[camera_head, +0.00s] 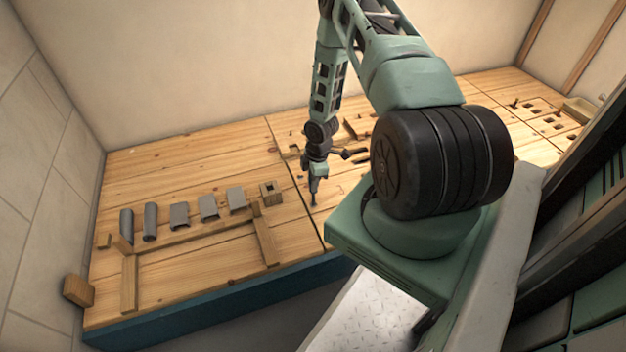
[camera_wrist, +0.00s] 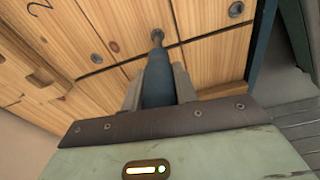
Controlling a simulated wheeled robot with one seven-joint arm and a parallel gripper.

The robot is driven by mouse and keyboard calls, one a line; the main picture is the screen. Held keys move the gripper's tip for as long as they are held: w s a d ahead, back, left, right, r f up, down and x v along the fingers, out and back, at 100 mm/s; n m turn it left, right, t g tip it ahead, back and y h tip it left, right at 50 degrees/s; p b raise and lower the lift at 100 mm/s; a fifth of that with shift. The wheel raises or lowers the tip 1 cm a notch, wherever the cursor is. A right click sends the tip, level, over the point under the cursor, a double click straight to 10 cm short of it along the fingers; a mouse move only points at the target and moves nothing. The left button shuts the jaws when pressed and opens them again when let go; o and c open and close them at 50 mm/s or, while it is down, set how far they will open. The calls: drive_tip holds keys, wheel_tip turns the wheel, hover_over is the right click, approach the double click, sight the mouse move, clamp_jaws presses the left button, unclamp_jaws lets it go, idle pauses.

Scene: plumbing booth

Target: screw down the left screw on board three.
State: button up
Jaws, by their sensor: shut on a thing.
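My gripper (camera_wrist: 158,88) is shut on a dark blue screwdriver-like tool (camera_wrist: 157,75), its two grey fingers on either side of the handle. The tool's tip reaches a round metal screw head (camera_wrist: 157,34) on a wooden board; I cannot tell whether it is seated in it. Another screw head (camera_wrist: 236,9) is to the right on the same board. In the head view, my gripper (camera_head: 316,170) points down over the bench with the tool (camera_head: 314,188) under it. A board marked 2 (camera_wrist: 40,6) shows at upper left; no number three is visible.
The wooden bench top (camera_head: 200,150) carries a row of grey pipe pieces (camera_head: 180,215) and a wooden frame (camera_head: 265,240) at left. A wooden block with a hole (camera_head: 271,192) stands near the tool. The bench's blue front edge (camera_head: 230,298) is close by.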

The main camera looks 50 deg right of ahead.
drive_tip(key=shift+r+p, duration=2.8)
drive_tip(key=shift+r, duration=0.8)
drive_tip(key=shift+d+f, duration=0.1)
